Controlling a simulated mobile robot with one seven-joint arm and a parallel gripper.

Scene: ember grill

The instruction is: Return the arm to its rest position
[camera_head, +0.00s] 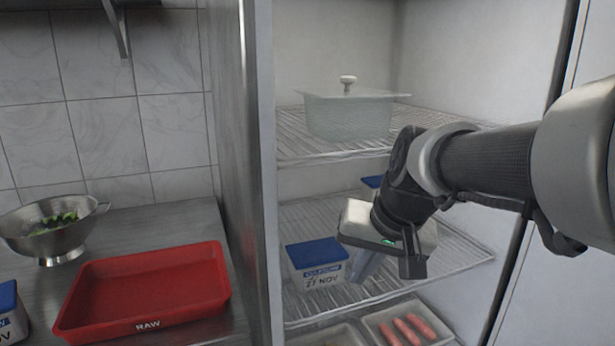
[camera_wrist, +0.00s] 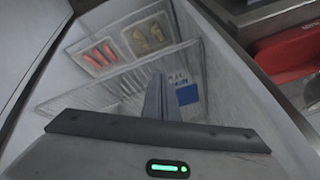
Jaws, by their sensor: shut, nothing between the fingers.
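My gripper (camera_head: 366,264) is inside the open fridge, in front of the middle wire shelf (camera_head: 455,250). Its fingers are shut with nothing between them and point down and to the left. A box with a blue lid (camera_head: 318,262) and a label reading "27 NOV" stands on that shelf, just left of the fingers. I cannot tell whether they touch it. In the wrist view the shut fingers (camera_wrist: 156,98) show beside the blue lid (camera_wrist: 187,94).
A clear lidded container (camera_head: 348,115) stands on the upper shelf. A tray of sausages (camera_head: 410,327) lies below. The fridge's left wall (camera_head: 262,180) is close. On the counter stand a red tray (camera_head: 145,290) marked "RAW" and a steel colander (camera_head: 50,240) with greens.

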